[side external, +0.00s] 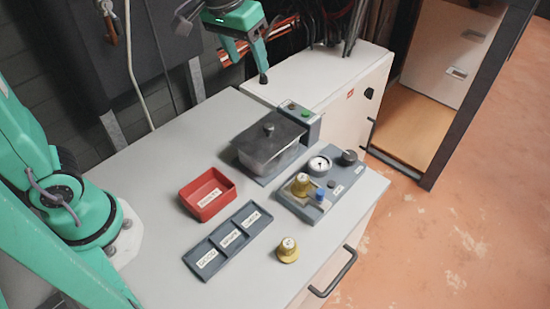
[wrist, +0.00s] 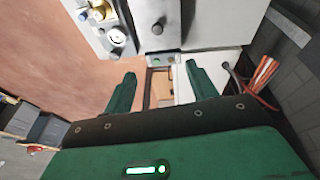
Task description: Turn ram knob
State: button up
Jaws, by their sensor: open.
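A grey control panel (side external: 322,207) lies on the bench, with a yellow knob (side external: 301,184), a blue cap (side external: 320,195), a white dial gauge (side external: 319,165) and a dark round knob (side external: 349,157). Its small labels are too blurred to read, so I cannot tell which knob is the ram knob. A loose yellow knob (side external: 287,250) stands on the bench in front of the panel. My gripper (side external: 249,69) is open and empty, high behind the lidded box, apart from every knob. In the wrist view, its fingers (wrist: 160,69) are spread and the panel (wrist: 108,22) shows at the upper left.
A metal lidded box (side external: 270,145) stands between my gripper and the panel, beside a button unit (side external: 307,120) with a green button. A red bin (side external: 208,195) and a three-part labelled tray (side external: 228,239) lie left of the panel. Cables hang at the back.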

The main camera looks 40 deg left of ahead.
jog(key=w+d+f+g, duration=0.2)
jog(key=w+d+f, duration=0.4)
jog(key=w+d, duration=0.35)
jog(key=n+g, duration=0.1)
send_near(350, 155)
jog(key=shift+w+f+y, duration=0.1)
jog(key=shift+w+y, duration=0.05)
jog(key=shift+y, duration=0.15)
jog(key=shift+w+d+f, duration=0.1)
jog(key=shift+d+f, duration=0.2)
jog(key=shift+f, duration=0.1)
jog(key=shift+f, duration=0.1)
jog(key=shift+f, duration=3.8)
jog(key=c, duration=1)
